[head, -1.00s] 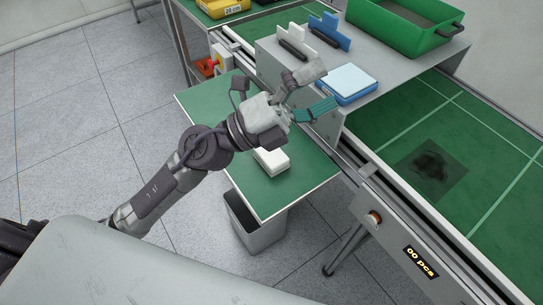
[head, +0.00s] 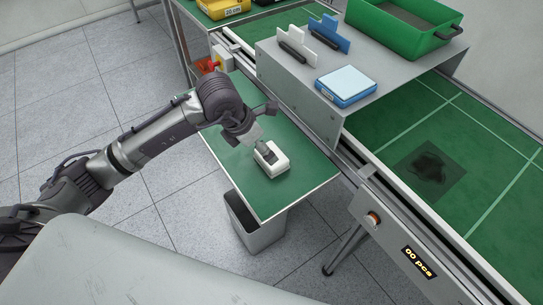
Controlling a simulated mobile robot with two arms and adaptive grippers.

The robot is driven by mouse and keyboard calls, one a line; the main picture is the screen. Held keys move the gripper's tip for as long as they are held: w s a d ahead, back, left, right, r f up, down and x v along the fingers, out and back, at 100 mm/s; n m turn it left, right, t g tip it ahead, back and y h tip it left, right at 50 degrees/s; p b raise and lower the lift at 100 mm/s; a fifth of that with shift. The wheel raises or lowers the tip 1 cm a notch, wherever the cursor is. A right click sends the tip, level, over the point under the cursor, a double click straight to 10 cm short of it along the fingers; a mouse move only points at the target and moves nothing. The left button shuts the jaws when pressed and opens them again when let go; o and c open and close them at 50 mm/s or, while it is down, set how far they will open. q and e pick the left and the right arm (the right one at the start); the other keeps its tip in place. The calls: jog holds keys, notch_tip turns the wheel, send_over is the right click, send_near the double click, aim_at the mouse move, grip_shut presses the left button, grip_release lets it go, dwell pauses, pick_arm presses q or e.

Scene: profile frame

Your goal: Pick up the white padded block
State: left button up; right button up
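A white block (head: 279,167) lies on the green side table (head: 232,170), near its edge on the conveyor side. My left gripper (head: 260,148) points down at it from the upper left. One dark finger overlaps the block's top in the picture. The other fingertip is hard to make out, so I cannot tell whether the gripper touches the block or has closed on it. The gripper hides part of the block. My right gripper is not in view.
A grey shelf (head: 300,82) beside the table bears a blue box with a pale top (head: 346,84), white and blue upright pieces (head: 322,40) and a green crate (head: 440,40). A grey bin (head: 262,232) stands below the table. The table's front part is clear.

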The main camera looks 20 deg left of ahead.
aim_at(281, 166)
pick_arm(q)
jog(key=shift+x, duration=0.9)
jog(key=x, duration=0.1)
jog(key=p+x, duration=0.1)
jog(key=x, duration=0.1)
jog(key=p+x, duration=0.1)
jog(key=shift+w+d+f, duration=0.2)
jog(key=shift+w+d, duration=0.1)
jog(key=shift+d, duration=0.05)
jog(key=shift+w+f, duration=0.1)
jog(key=shift+f, duration=0.2)
jog(key=c, duration=0.9)
